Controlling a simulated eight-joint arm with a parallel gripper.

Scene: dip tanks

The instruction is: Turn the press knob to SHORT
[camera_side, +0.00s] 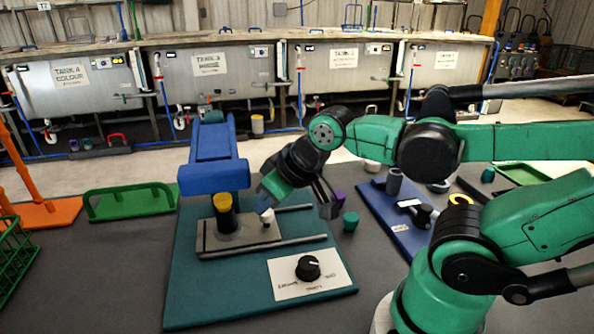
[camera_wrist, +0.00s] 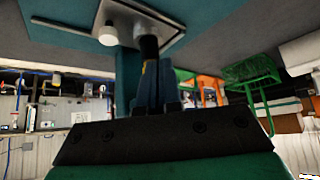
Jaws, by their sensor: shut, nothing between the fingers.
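The press knob (camera_side: 308,267) is a black round knob on a white label plate (camera_side: 283,290) at the front of the teal press base (camera_side: 220,305). Its pale mark seems to point up and right, though it is small. The SHORT label looks to be at the plate's lower left. The blue press (camera_side: 215,160) stands behind. The knob is not seen there.
A black cylinder with a yellow top (camera_side: 225,215) stands on the metal tray (camera_side: 210,246) left of my gripper. A green cup (camera_side: 350,221) is to the right. Bare grey table is in front of the base.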

